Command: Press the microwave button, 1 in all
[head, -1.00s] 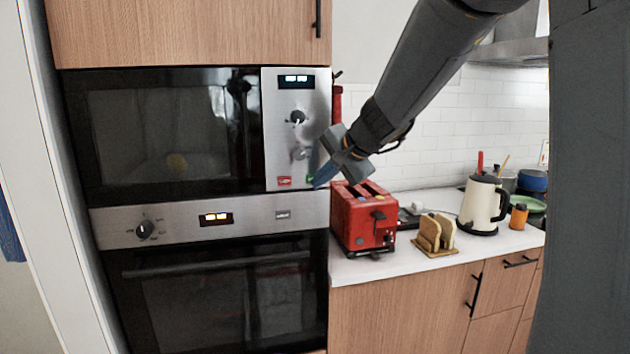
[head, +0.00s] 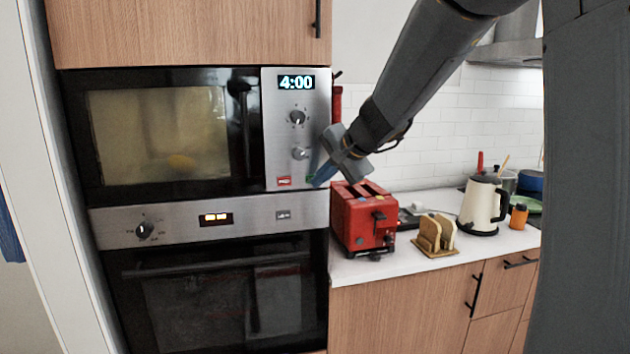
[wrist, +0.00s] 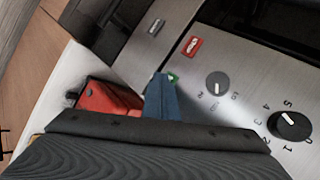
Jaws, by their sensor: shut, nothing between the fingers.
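The microwave (head: 158,135) is built into the cabinet. Its display (head: 296,82) reads 4:00 and its window is lit, with a yellowish item faintly visible inside. The steel panel carries two knobs, a red button (head: 284,181) and a green button (head: 309,179) at the bottom. The red button (wrist: 193,45) and green button (wrist: 173,78) also show in the wrist view. My gripper (head: 322,178) is shut and empty, its blue fingertips at the green button and partly covering it. I cannot tell whether they still touch it. In the wrist view the fingers (wrist: 160,98) reach the button's edge.
An oven (head: 220,285) sits below the microwave. A red toaster (head: 362,220) stands on the counter just below and right of my gripper. A toast rack (head: 435,234), a kettle (head: 483,204) and an orange jar (head: 518,216) stand further right.

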